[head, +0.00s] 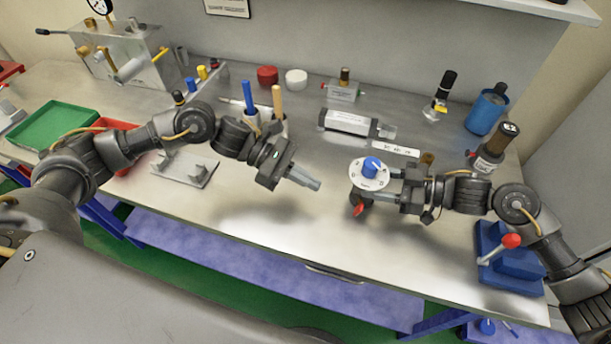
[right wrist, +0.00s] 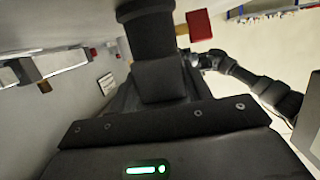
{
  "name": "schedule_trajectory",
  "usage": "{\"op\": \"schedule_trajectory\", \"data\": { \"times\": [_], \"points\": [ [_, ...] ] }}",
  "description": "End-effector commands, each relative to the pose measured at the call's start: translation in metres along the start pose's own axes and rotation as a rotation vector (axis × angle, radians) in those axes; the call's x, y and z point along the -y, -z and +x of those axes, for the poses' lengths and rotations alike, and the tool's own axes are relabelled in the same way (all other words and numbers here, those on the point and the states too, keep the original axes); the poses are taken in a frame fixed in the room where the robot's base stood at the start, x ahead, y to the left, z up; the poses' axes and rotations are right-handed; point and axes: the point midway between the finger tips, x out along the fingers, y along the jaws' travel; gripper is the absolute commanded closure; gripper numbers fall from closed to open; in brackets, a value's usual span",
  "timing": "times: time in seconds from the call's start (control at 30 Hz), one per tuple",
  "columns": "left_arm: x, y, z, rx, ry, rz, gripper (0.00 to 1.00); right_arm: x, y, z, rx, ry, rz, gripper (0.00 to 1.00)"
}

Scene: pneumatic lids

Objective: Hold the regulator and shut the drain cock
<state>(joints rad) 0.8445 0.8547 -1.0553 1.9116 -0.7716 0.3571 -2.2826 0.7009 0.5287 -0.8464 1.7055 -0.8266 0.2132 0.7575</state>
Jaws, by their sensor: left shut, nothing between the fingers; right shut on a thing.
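The regulator (head: 367,184) has a round white dial face and a blue knob (head: 372,163) on top. My right gripper (head: 393,184) is shut on its right side and holds it above the bench. The drain cock has a red lever (head: 359,209) below the dial, pointing down-left. In the right wrist view a red block (right wrist: 199,26), seemingly this lever, sits beside a dark cylinder (right wrist: 150,35). My left gripper (head: 316,185) is shut and empty, left of the regulator and apart from it. The right fingertips are hard to make out in the wrist view.
A grey bracket (head: 185,168) lies on the bench at left, near a green tray (head: 52,127). A grey block (head: 348,122), a blue canister (head: 486,112) and a dark bottle (head: 493,147) stand behind. A blue vise-like fixture (head: 510,268) is at front right. The front middle is clear.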

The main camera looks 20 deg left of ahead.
Motion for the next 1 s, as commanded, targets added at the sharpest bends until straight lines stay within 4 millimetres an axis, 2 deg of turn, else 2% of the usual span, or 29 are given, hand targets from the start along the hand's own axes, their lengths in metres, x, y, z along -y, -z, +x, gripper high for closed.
{"op": "schedule_trajectory", "data": {
  "times": [0.03,0.2,0.43,0.63,1.0],
  "points": [
    [0.001,0.0,0.012,0.003,0.003,0.0,1.0,0.002,-0.003,0.001,0.006,0.004,0.005,0.74],
    [0.001,0.0,0.048,0.002,0.003,-0.001,1.0,0.002,-0.004,0.001,0.006,0.004,0.005,0.74],
    [0.0,0.0,0.084,0.001,0.002,0.0,1.0,0.002,-0.004,0.001,0.006,0.004,0.006,0.74],
    [0.0,0.0,0.099,0.0,0.001,0.0,1.0,0.002,-0.004,0.001,0.007,0.004,0.006,0.74],
    [0.0,0.0,0.101,-0.001,0.0,-0.001,1.0,0.002,-0.004,0.001,0.007,0.004,0.006,0.74]
  ]
}}
